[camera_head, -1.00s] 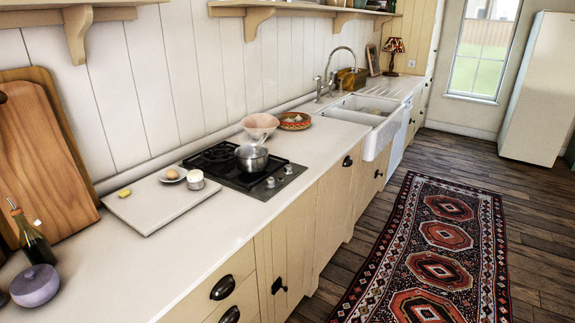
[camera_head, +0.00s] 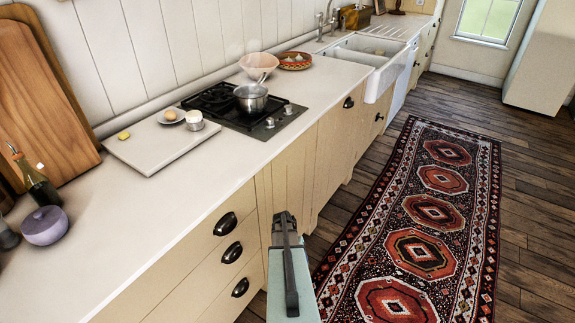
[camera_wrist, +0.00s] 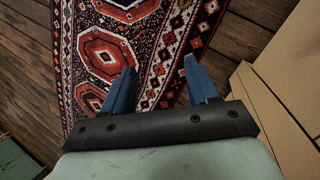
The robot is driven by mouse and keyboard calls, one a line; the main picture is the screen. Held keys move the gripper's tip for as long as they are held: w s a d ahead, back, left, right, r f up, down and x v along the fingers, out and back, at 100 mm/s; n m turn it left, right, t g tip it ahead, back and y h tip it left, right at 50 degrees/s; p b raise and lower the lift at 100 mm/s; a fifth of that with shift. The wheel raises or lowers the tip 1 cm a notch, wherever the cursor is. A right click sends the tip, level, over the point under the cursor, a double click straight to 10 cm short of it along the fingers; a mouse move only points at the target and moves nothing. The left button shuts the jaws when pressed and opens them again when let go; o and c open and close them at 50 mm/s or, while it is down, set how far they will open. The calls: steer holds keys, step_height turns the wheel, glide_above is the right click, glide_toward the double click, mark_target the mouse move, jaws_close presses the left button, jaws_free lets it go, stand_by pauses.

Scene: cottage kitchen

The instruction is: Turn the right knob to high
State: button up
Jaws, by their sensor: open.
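The hob (camera_head: 212,94) is set into the counter in the head view, with two small silver knobs on its front right part. The right knob (camera_head: 288,109) sits nearer the hob's right edge, and the left knob (camera_head: 270,123) is just beside it. The marks on the knobs are too small to read. A steel saucepan (camera_head: 251,101) stands on the hob behind the knobs. My gripper (camera_wrist: 159,68) is open and empty in the wrist view, its two blue fingers apart above the rug. It is away from the knobs, which are out of the wrist view.
A white board (camera_head: 156,143) with small items lies left of the hob. A pink bowl (camera_head: 258,66) and a patterned dish (camera_head: 294,61) stand behind it. Drawers with dark handles (camera_head: 232,252) front the counter. A patterned rug (camera_head: 432,212) covers the floor.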

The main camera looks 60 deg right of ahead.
steer(key=w+d+r+m+t+h, duration=0.2)
steer(key=d+r, duration=1)
steer(key=d, duration=0.4)
steer(key=w+d+r+m+t+h, duration=0.25)
steer(key=d+r, duration=0.85)
steer(key=d, duration=0.6)
steer(key=w+d+r+m+y, duration=0.1)
steer(key=w+d+r+m, duration=0.15)
steer(key=r, duration=0.55)
steer(key=w+d+r+m, duration=0.1)
steer(key=d+r, duration=0.2)
steer(key=r, duration=0.5)
steer(key=w+d+r+m+y, duration=0.1)
steer(key=w+d+r, duration=0.15)
steer(key=r, duration=0.55)
step_height(320, 180, up, 15)
steer(key=n+y, duration=0.2)
steer(key=n, duration=0.1)
glide_above(287, 107)
steer(key=shift+h, duration=0.25)
steer(key=f, duration=1.2)
steer(key=shift+d+f, duration=0.2)
steer(key=shift+f, duration=0.2)
